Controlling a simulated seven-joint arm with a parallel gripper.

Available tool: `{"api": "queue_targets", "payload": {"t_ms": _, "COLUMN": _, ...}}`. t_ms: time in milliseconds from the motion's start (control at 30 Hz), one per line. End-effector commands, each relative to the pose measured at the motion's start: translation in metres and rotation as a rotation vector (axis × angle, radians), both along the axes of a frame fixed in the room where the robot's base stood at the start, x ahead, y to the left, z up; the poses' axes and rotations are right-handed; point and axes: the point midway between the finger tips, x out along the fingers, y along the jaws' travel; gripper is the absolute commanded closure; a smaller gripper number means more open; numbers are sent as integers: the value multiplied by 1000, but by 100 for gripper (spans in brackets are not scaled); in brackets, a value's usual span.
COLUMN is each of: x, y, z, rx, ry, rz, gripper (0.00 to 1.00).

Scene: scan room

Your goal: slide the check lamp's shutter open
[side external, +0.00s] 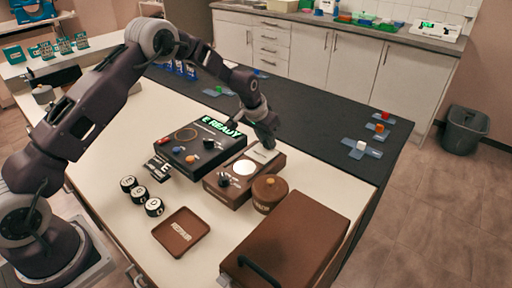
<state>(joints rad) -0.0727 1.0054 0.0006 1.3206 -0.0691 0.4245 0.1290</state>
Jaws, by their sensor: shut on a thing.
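The check lamp (230,188) is a brown box on the pale table, right of a dark console. A bright white round window (243,167) shows on its top, uncovered in this view. My gripper (270,145) is at the lamp's far right end, pointing down. It is shut on what appears to be the shutter's grip, which the fingers hide. A small pale plate (262,155) lies just in front of the fingers. How far the shutter has slid cannot be told for sure.
The dark console (201,147) with a lit green "READY" sign stands close left of the lamp. A round brown lidded pot (269,193) stands close right. A large brown case (287,240), a small brown tray (181,232) and black numbered cylinders (140,196) are nearer.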

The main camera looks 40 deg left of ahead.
Motion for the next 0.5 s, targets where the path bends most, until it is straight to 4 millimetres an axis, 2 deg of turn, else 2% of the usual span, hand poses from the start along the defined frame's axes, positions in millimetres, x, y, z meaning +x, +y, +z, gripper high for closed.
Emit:
{"api": "queue_targets", "payload": {"t_ms": 133, "x": 10, "y": 1, "z": 0, "rx": 2, "ry": -1, "rz": -1, "gripper": 100}}
{"api": "queue_targets", "payload": {"t_ms": 400, "x": 11, "y": 0, "z": 1, "rx": 1, "ry": -6, "rz": -1, "gripper": 100}}
{"api": "queue_targets", "payload": {"t_ms": 433, "x": 11, "y": 0, "z": 1, "rx": 1, "ry": -6, "rz": -1, "gripper": 69}}
{"api": "queue_targets", "payload": {"t_ms": 500, "x": 11, "y": 0, "z": 0, "rx": 1, "ry": -5, "rz": -1, "gripper": 55}}
